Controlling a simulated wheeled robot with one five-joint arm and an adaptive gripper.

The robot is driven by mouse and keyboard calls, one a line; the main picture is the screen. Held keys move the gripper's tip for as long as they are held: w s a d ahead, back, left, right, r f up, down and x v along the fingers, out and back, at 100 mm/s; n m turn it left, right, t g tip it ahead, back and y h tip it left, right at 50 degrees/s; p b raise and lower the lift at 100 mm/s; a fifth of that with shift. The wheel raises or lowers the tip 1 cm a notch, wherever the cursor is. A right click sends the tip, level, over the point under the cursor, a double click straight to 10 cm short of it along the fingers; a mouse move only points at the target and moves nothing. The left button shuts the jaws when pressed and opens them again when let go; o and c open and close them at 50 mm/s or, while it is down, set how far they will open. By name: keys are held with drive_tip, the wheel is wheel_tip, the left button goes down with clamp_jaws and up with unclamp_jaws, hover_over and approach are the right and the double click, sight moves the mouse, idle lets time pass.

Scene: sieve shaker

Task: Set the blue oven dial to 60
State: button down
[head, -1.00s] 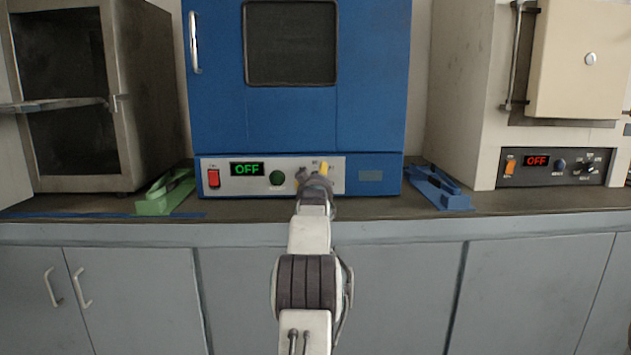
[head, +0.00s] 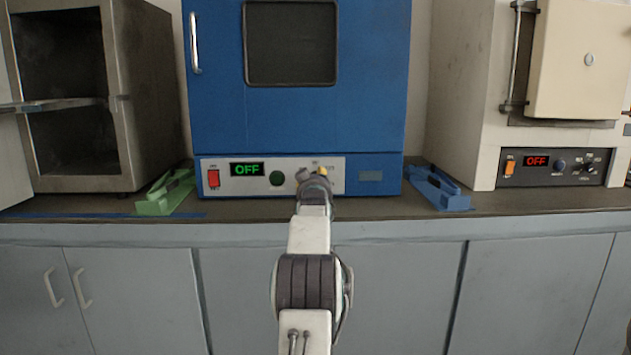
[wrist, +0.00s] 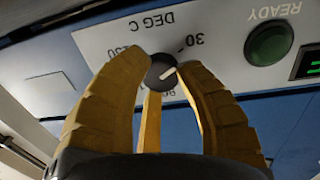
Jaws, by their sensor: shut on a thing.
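The blue oven (head: 370,90) stands at the centre of the bench, with a white control panel (head: 222,180) and a green display (head: 247,169) reading OFF. In the wrist view, where the panel is upside down, its round dark dial (wrist: 160,73) has a white pointer mark. The labels 30 and DEG C show beside it; part of the scale is hidden by the fingers. My gripper (head: 318,177) is at the panel's right part and covers the dial in the head view. The wrist view shows its yellow fingers (wrist: 164,62) shut around the dial.
A red switch (head: 213,178) and a green READY button (head: 277,178) sit left of the dial. A green holder (head: 165,195) and a blue holder (head: 438,190) lie on the bench either side. A beige furnace (head: 470,100) stands right, a grey cabinet (head: 155,110) left.

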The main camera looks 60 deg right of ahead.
drive_tip(key=shift+r, duration=0.1)
drive_tip(key=shift+m+p, duration=0.65)
drive_tip(key=shift+m, duration=0.35)
drive_tip(key=shift+w+r+m+p, duration=0.1)
drive_tip(key=shift+m+p, duration=0.65)
drive_tip(key=shift+m, duration=1.75)
drive_tip(key=shift+a, duration=0.1)
drive_tip(key=c, duration=0.8)
unclamp_jaws()
drive_tip(key=shift+w+y, duration=0.1)
drive_tip(key=shift+y, duration=0.2)
drive_tip(key=v, duration=1.2)
